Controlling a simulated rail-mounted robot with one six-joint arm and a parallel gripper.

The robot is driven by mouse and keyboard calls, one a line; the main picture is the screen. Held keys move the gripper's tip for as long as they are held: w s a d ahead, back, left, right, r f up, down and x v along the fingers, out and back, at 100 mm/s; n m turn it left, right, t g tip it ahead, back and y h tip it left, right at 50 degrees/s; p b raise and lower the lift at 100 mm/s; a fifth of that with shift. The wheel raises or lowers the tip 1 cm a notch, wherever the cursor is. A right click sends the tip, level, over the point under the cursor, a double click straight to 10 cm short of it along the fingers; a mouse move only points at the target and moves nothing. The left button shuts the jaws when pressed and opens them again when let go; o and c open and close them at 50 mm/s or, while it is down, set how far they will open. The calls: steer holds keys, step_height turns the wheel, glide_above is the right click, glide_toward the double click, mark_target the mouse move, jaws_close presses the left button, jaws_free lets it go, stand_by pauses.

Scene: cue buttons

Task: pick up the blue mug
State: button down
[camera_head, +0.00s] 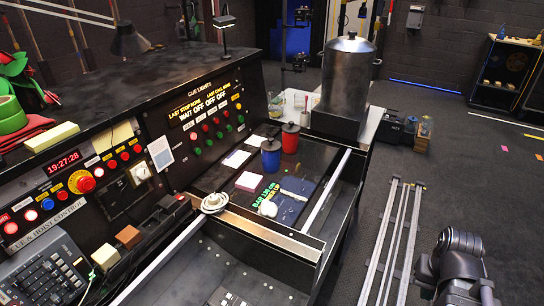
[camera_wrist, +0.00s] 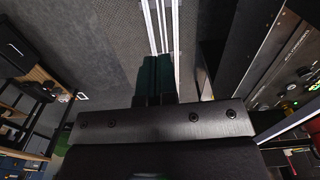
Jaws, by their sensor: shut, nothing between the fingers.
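The blue mug (camera_head: 270,161) stands upright on the recessed desk surface (camera_head: 320,158) below the cue light panel, in the head view. Its top is dark, with a small knob-like part showing. A red mug (camera_head: 290,143) stands close behind it to the right. My gripper (camera_wrist: 156,60) shows in the wrist view with its two dark green fingers together, shut and empty. It is over the floor rails, away from the mug. The blue mug is not visible in the wrist view. In the head view my arm is at the lower right, well apart from the desk.
A large metal urn (camera_head: 348,75) stands behind the desk. A white round object (camera_head: 214,203) sits on the desk divider. Papers and a dark blue cloth-like item (camera_head: 292,197) lie near the mugs. Floor rails (camera_head: 392,240) run right of the desk, with open floor beyond.

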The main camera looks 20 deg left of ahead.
steer(key=c, duration=1.9)
jaws_free()
steer(key=o, duration=1.6)
